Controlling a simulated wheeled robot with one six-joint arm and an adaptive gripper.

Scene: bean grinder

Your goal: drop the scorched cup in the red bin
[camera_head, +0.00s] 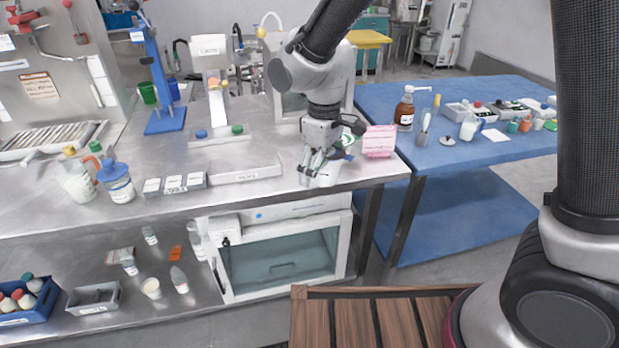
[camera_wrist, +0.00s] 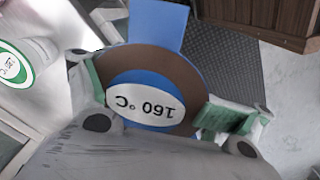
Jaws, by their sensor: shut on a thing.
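My gripper (camera_head: 316,170) is over the right end of the steel bench, near its front edge. In the wrist view, my gripper (camera_wrist: 155,108) has a green-padded finger on either side of a round brown and blue cup (camera_wrist: 188,78) and is shut on it. The cup has a white "160 °C" label and a blue part sticking out like a handle. A white cup with a green ring (camera_wrist: 12,65) is at the wrist view's left edge. I cannot make out a red bin.
The steel bench (camera_head: 265,155) holds a pink box (camera_head: 379,141) just right of my gripper. A glass-fronted cabinet (camera_head: 280,262) is below. A blue table (camera_head: 450,155) with bottles and trays stands right. Wooden slats (camera_head: 370,325) are in front.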

